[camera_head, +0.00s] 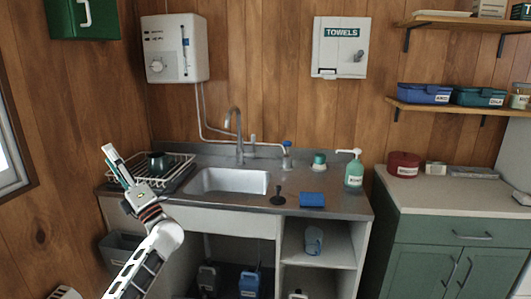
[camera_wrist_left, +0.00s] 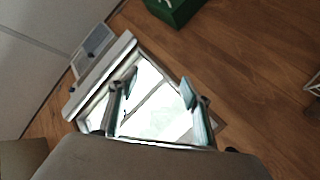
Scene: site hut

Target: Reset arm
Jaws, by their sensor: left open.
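My left arm comes in from the bottom left of the head view. Its gripper (camera_head: 113,165) is raised in front of the left end of the sink counter, near the dish rack (camera_head: 178,172). In the left wrist view the gripper's two fingers (camera_wrist_left: 158,105) stand apart with nothing between them, so it is open and empty. Behind the fingers there is a bright window (camera_wrist_left: 155,112). My right gripper does not show in either view.
A sink (camera_head: 228,181) with a faucet (camera_head: 238,135) is set in the counter. A blue sponge (camera_head: 312,199), a soap bottle (camera_head: 354,172) and a dark plunger-like item (camera_head: 278,196) stand right of it. A green cabinet (camera_head: 445,232) is at the right. A water heater (camera_head: 174,48) hangs above.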

